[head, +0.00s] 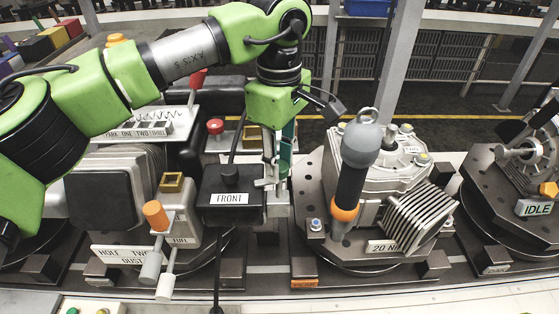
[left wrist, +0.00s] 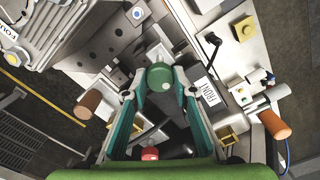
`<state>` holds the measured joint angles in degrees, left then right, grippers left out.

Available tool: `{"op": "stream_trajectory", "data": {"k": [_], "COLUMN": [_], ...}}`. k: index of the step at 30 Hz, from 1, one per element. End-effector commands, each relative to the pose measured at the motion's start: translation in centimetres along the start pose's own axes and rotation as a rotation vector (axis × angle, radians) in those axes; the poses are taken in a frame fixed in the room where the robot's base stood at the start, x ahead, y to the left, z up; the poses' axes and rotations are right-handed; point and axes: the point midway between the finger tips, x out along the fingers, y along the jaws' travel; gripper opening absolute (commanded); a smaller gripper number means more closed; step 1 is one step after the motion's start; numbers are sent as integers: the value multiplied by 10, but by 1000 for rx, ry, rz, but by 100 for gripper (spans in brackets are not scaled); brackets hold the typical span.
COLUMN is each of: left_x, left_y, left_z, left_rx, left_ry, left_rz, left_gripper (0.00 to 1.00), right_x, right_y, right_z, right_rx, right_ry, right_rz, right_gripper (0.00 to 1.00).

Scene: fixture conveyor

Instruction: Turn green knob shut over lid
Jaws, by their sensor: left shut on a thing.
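The round green knob (left wrist: 160,76) shows in the left wrist view, between the two teal fingertips of my left gripper (left wrist: 160,88). My left gripper is shut on the knob. In the head view the left gripper (head: 278,178) points down, just right of the black box marked FRONT (head: 229,202); the knob is hidden there by the fingers and metal parts. I cannot make out a separate lid under the knob. My right gripper is in neither view.
A tool with a grey ball top and orange ring (head: 344,212) stands upright right of the gripper, before a finned metal housing (head: 417,216). An orange-capped handle (head: 155,216) stands left. A red button (head: 215,126) is behind. Fixtures crowd the conveyor closely.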

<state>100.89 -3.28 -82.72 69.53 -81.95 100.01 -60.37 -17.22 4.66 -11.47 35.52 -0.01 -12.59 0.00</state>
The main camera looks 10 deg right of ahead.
Motion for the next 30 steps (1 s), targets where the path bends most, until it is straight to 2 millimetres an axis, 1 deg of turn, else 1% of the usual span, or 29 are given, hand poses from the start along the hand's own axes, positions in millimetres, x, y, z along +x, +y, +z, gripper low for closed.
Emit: {"op": "stream_trajectory", "data": {"k": [1,6,12,29,30], "left_x": [-3,-3,-3,-4,-4], "left_y": [1,2,2,2,2], "left_z": [-1,-1,-1,-1,-1], "left_rx": [29,125,192,221,221], "left_ry": [0,1,1,3,3], "left_rz": [7,7,8,9,9], "left_gripper": [4,4,4,4,30], "right_x": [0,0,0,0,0], "right_y": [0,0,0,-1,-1], "right_z": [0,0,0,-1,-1], "right_rx": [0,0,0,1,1], "right_ry": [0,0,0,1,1], "right_rz": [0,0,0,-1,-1], "right_gripper": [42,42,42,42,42]}}
